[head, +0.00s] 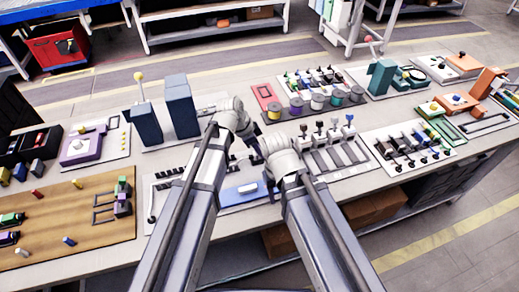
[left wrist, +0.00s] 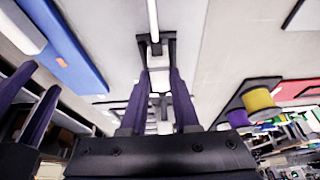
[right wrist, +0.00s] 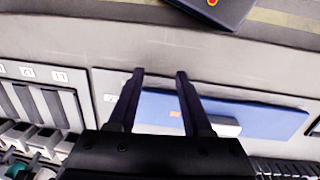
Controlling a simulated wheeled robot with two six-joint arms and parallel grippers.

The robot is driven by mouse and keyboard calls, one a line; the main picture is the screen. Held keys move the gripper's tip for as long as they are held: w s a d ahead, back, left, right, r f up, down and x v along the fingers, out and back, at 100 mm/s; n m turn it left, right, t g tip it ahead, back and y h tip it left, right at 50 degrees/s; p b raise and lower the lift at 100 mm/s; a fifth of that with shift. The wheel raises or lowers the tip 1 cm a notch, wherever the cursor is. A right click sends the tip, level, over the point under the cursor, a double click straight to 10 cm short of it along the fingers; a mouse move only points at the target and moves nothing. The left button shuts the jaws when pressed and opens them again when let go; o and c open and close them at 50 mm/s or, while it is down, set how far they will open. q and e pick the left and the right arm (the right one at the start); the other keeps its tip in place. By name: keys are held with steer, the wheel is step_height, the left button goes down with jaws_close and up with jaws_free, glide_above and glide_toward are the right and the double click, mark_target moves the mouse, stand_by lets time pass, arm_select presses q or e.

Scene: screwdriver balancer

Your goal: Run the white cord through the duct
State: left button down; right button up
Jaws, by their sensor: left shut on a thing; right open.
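In the left wrist view, my left gripper (left wrist: 159,72) is shut on a white piece between its fingers, which appears to be the white cord. A thin white length of cord (left wrist: 152,16) runs on from the fingertips toward the top edge. A dark bracket-like frame (left wrist: 155,36) sits at the fingertips; I cannot tell whether it is the duct. My right gripper (right wrist: 160,74) is open and empty, above the front of the blue panel (right wrist: 262,115). A white block (right wrist: 225,127) lies on that panel. In the head view, my wrists hide both fingertips and the cord.
Two tall dark blue boxes (head: 181,106) stand behind my left arm. A row of spools (head: 318,101) stands behind my right arm. Boards of slots and small parts (head: 335,155) lie to the right. A wooden board (head: 70,215) lies at front left.

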arm_select(q)
steer(key=shift+f+b, duration=0.45)
steer(key=shift+f, duration=0.05)
stand_by(0.3)
steer(key=c, duration=0.6)
jaws_free()
steer(key=shift+r, duration=0.15)
